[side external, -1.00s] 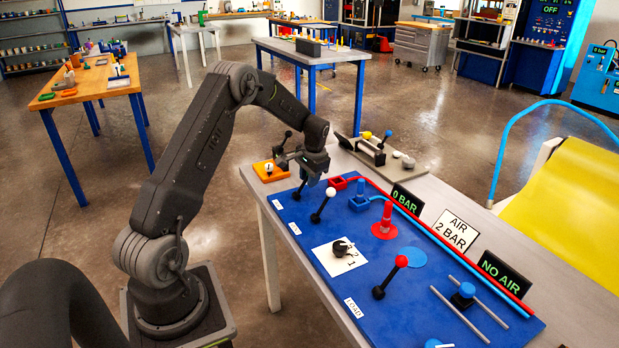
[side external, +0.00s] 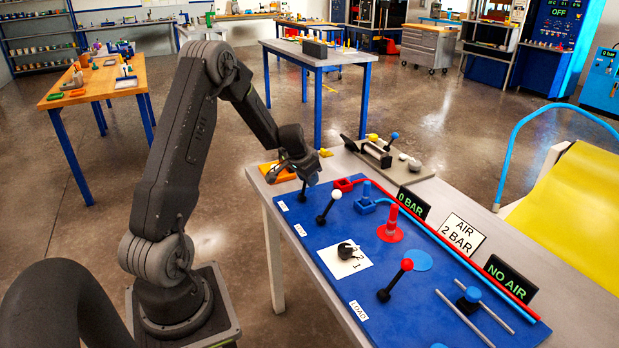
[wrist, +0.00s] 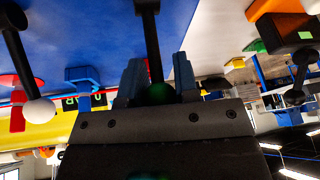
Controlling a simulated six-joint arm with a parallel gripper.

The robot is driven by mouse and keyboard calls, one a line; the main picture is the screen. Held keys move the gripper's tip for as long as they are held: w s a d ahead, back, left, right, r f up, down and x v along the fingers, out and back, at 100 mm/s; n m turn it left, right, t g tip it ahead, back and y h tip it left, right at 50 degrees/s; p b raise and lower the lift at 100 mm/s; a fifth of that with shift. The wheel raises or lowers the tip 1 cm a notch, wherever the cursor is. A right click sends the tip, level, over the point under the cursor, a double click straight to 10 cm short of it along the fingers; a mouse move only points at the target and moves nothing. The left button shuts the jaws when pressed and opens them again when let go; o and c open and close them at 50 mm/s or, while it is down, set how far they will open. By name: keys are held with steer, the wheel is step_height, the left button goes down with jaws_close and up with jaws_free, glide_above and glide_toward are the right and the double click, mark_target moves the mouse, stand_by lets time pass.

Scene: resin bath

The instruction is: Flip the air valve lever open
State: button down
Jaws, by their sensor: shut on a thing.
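The lever (wrist: 150,40) at the board's far left end is a black rod with a dark green ball knob (wrist: 159,93). In the wrist view the knob sits between the blue-grey fingers of my gripper (wrist: 158,80), which is shut on it. In the side view my gripper (side external: 311,180) is tilted over the lever, whose lower rod (side external: 302,192) shows below it; the knob is hidden there. The blue board (side external: 318,283) bears the lever. I cannot read the label beside it.
A white-knobbed lever (side external: 328,207) stands close to the right, with a red-knobbed lever (side external: 396,280) farther along. Displays read "0 BAR" (side external: 412,203) and "NO AIR" (side external: 510,277); a sign reads "AIR 2 BAR" (side external: 458,233). An orange tray (side external: 276,173) lies just behind my gripper.

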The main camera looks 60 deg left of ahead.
steer(key=shift+d, duration=0.1)
steer(key=c, duration=0.9)
jaws_free()
steer(key=shift+s, duration=0.1)
steer(key=shift+o, duration=0.2)
steer(key=shift+r, duration=0.1)
steer(key=v, duration=1.3)
steer(key=shift+r, duration=0.25)
steer(key=shift+s, duration=0.15)
